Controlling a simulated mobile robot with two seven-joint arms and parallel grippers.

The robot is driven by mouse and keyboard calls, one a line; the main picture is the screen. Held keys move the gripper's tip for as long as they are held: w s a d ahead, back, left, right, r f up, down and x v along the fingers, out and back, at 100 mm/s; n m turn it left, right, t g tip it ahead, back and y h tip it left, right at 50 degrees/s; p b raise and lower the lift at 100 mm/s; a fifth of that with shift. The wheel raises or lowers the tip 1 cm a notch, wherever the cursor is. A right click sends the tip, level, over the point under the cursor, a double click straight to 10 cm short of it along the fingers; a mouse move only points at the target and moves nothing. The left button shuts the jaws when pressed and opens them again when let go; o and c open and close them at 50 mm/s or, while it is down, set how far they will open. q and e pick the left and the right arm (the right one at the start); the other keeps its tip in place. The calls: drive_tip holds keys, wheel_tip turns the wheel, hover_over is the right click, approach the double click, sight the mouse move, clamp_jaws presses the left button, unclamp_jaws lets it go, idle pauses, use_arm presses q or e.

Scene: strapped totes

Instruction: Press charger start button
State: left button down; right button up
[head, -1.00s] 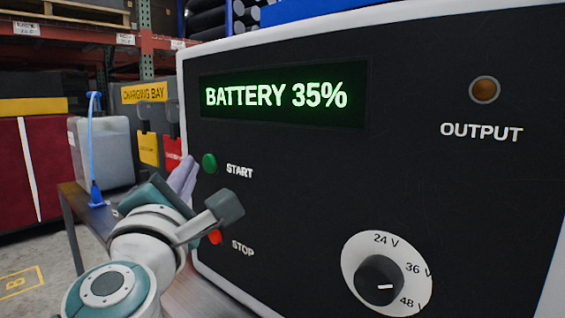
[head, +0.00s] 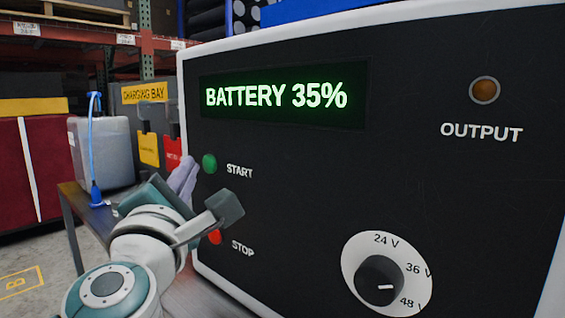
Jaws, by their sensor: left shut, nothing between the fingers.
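The charger (head: 300,200) has a black front panel with a white edge and fills the right of the head view. Its screen (head: 282,96) reads "BATTERY 35%". The green start button (head: 209,163) sits beside the word START. The round output lamp (head: 485,90) looks dull amber. My right gripper is not in view.
A voltage knob (head: 380,282) marked 24, 36 and 48 V is at the panel's lower right. A pale jug (head: 108,152) and a blue cable (head: 92,140) stand on the bench at left. A dark red strapped tote (head: 60,165) and shelving are behind.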

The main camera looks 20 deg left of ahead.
use_arm(q)
drive_tip(key=shift+w, duration=0.15)
idle(0.5)
drive_tip(key=shift+w+d, duration=0.15)
drive_tip(key=shift+w, duration=0.1)
drive_tip(key=shift+w+d, duration=0.15)
drive_tip(key=shift+w, duration=0.2)
idle(0.7)
drive_tip(key=shift+s, duration=0.1)
drive_tip(key=shift+s+a, duration=0.3)
drive_tip(key=shift+s, duration=0.35)
drive_tip(key=shift+s+a+p, duration=0.25)
drive_tip(key=shift+s+a, duration=0.05)
drive_tip(key=shift+s, duration=0.5)
drive_tip(key=shift+s+a+p, duration=0.3)
drive_tip(key=shift+s+a, duration=0.05)
drive_tip(key=shift+s, duration=0.4)
drive_tip(key=shift+s+a+p, duration=0.25)
drive_tip(key=shift+s+a, duration=0.05)
drive_tip(key=shift+s, duration=0.5)
